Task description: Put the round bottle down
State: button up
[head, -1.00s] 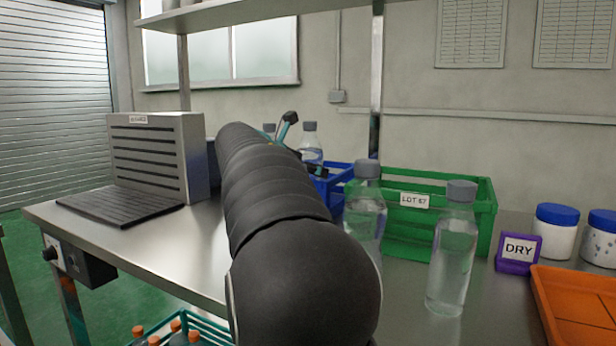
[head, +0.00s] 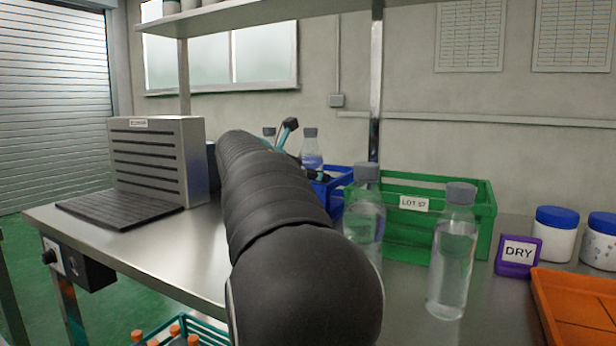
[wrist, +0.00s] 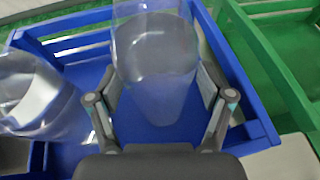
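The round bottle (head: 311,155), clear with a grey cap, is upright in the blue crate (head: 333,185). In the wrist view, the bottle (wrist: 155,65) stands between the two fingers of my gripper (wrist: 160,85), which close on its sides. Its lower end is over the blue crate floor (wrist: 75,75); whether it touches the floor is hard to tell. In the head view my gripper (head: 303,148) is partly hidden behind my arm. Another clear bottle (wrist: 35,95) is in the crate to the left, its cap (head: 269,131) showing beyond my arm.

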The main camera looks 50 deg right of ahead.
jog(key=shift+f, duration=0.95)
jog(key=shift+r, duration=0.2)
jog(key=w+r+p+v, duration=0.1)
jog(key=v, duration=1.1)
jog(key=shift+s+r, duration=0.4)
jog(key=shift+s, duration=0.05)
